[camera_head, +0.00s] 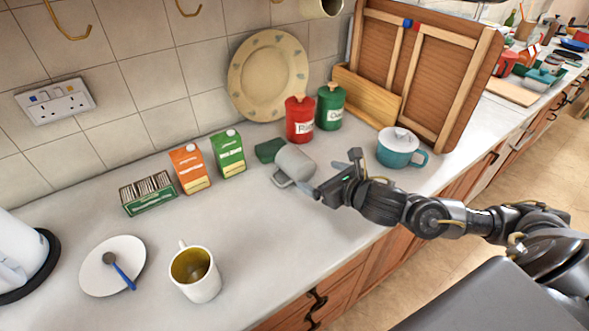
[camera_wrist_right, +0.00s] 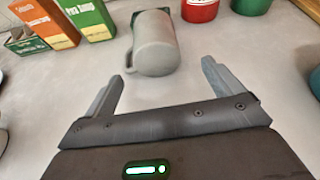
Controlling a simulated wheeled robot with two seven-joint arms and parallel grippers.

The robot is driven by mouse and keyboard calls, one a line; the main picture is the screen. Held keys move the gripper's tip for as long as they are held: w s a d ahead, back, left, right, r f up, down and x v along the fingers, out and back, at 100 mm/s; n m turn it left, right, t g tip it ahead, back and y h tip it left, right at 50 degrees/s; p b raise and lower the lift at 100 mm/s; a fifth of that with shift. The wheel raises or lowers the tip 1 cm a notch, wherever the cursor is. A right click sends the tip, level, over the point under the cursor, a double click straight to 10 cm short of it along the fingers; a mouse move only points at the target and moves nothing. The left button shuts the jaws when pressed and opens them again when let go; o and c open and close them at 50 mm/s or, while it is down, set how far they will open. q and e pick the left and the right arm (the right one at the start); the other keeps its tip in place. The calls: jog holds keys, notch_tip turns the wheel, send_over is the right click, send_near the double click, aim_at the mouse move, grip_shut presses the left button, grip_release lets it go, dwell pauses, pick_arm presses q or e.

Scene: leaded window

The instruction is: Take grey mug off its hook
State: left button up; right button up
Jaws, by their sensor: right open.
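The grey mug (camera_head: 294,162) lies on its side on the worktop, not on a hook. Its handle rests toward the lower left in the head view. In the right wrist view the mug (camera_wrist_right: 157,48) lies just beyond the fingertips, its base toward me and its handle at the left. My right gripper (camera_head: 335,174) is open and empty, low over the worktop at the right of the mug. Its fingers (camera_wrist_right: 161,76) are spread wide, short of the mug. Brass hooks (camera_head: 66,24) on the tiled wall show empty. My left gripper is out of view.
A green object (camera_head: 269,150) sits against the mug's far side. Cartons (camera_head: 189,170) stand left. The worktop in front of the mug is clear.

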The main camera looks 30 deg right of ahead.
aim_at(307, 169)
jog(key=shift+w+a, duration=0.15)
jog(key=shift+w, duration=0.2)
jog(key=p+x, duration=0.1)
jog(key=x, duration=0.3)
jog(key=shift+a+r+p, duration=0.1)
jog(key=shift+p, duration=0.25)
jog(key=shift+w+f, duration=0.25)
jog(key=shift+w, duration=0.1)
jog(key=shift+w+a+p, duration=0.1)
jog(key=shift+w+p, duration=0.1)
jog(key=shift+p, duration=0.15)
jog(key=p+x, duration=0.1)
jog(key=x, duration=0.2)
jog(key=shift+w+a+p, duration=0.25)
jog(key=shift+w+p, duration=0.05)
jog(key=shift+p, duration=0.05)
jog(key=shift+w+f, duration=0.3)
jog(key=shift+w, duration=0.15)
jog(key=c, duration=1.3)
jog(key=shift+r, duration=0.15)
